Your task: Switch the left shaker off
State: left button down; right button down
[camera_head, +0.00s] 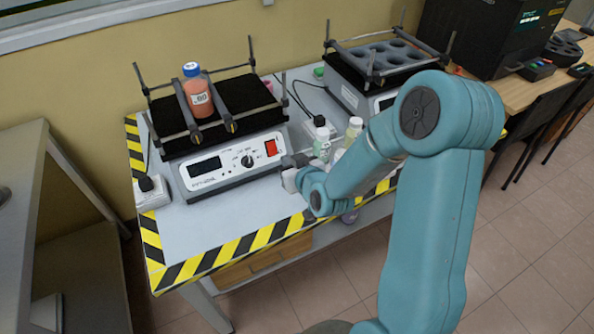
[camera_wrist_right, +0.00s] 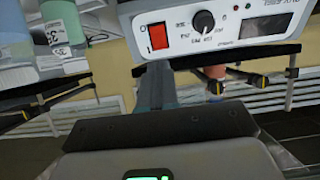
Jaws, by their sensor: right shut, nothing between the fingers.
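The left shaker (camera_head: 227,170) stands on the table with a dark display (camera_head: 205,167), a knob (camera_head: 247,161) and a red rocker switch (camera_head: 271,147) on its front panel. Its black platform (camera_head: 243,94) carries a bottle of reddish liquid (camera_head: 198,98) with a blue cap, between bars. My right gripper (camera_head: 286,166) is shut and empty, just in front of the panel's right end. In the right wrist view, upside down, the closed fingers (camera_wrist_right: 157,85) point at the red switch (camera_wrist_right: 157,36), close to it; contact cannot be told. The display looks dark. My left gripper is out of view.
A second shaker (camera_head: 344,91) with a grey holed rack (camera_head: 387,56) stands to the right, partly behind my right arm. Several small bottles (camera_head: 321,143) stand between the shakers, close to my right gripper. Yellow-black tape (camera_head: 225,258) marks the table's front edge. A white power socket (camera_head: 152,193) lies at left.

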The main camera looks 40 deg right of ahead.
jog(key=b+v, duration=0.3)
jog(key=v, duration=0.1)
jog(key=shift+s+r+b, duration=0.1)
jog(key=shift+b, duration=0.3)
jog(key=shift+s, duration=0.15)
